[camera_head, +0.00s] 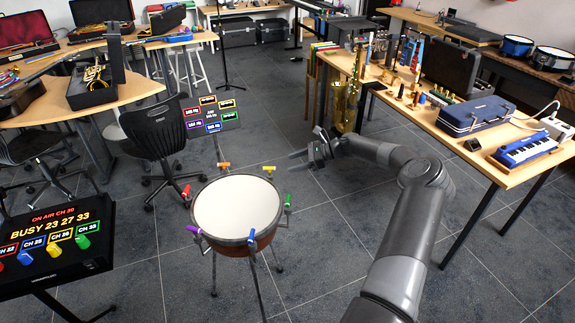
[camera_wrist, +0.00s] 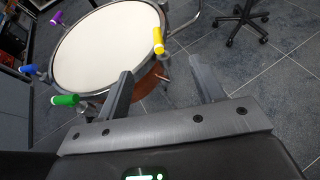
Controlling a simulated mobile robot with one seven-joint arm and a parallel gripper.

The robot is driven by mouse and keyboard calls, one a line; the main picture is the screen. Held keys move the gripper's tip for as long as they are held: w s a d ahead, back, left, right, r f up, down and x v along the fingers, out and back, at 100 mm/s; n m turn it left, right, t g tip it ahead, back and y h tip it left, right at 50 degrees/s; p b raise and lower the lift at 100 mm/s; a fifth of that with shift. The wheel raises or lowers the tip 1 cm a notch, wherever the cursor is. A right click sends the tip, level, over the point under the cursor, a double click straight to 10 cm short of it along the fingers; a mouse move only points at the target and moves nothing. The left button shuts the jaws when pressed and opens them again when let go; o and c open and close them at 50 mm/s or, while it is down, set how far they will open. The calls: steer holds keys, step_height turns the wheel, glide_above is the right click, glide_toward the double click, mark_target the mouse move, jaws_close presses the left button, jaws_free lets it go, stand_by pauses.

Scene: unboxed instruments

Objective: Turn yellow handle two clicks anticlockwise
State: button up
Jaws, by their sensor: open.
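A yellow handle (camera_head: 269,169) stands on the far right rim of a round drum (camera_head: 235,205) with a white skin. It also shows in the wrist view (camera_wrist: 158,41), upright at the drum's rim, just beyond and between my fingertips. My gripper (camera_head: 297,160) is open and empty, to the right of the yellow handle and apart from it. Its two fingers show in the wrist view (camera_wrist: 160,70), spread wide. A small sign board (camera_head: 212,115) with coloured labels stands behind the drum; its text is too small to read surely.
Other handles sit round the rim: orange (camera_head: 224,165), red (camera_head: 187,191), purple (camera_head: 193,230), blue (camera_head: 252,237) and green (camera_head: 288,200). A black console (camera_head: 50,265) with coloured knobs stands at left. A wooden table (camera_head: 495,170) with instruments is at right. A chair (camera_head: 155,135) stands behind the drum.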

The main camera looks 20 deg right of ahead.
mark_target(269, 169)
steer(key=shift+d, duration=0.1)
steer(key=shift+c, duration=0.7)
steer(key=shift+a, duration=0.4)
steer(key=shift+c, duration=0.7)
steer(key=a+g+h, duration=0.1)
steer(key=a+h, duration=0.1)
steer(key=a, duration=0.1)
steer(key=shift+a+r+n, duration=0.1)
steer(key=shift+a+n, duration=0.1)
steer(key=shift+n, duration=0.2)
steer(key=c, duration=0.3)
steer(key=shift+d+r+h, duration=0.55)
steer(key=shift+r+h, duration=0.85)
steer(key=shift+r, duration=0.5)
steer(key=shift+t, duration=0.3)
steer(key=x, duration=1)
steer(key=shift+s+a+f, duration=0.1)
steer(key=shift+a+f, duration=0.05)
steer(key=shift+f, duration=0.05)
steer(key=shift+c, duration=0.2)
jaws_close()
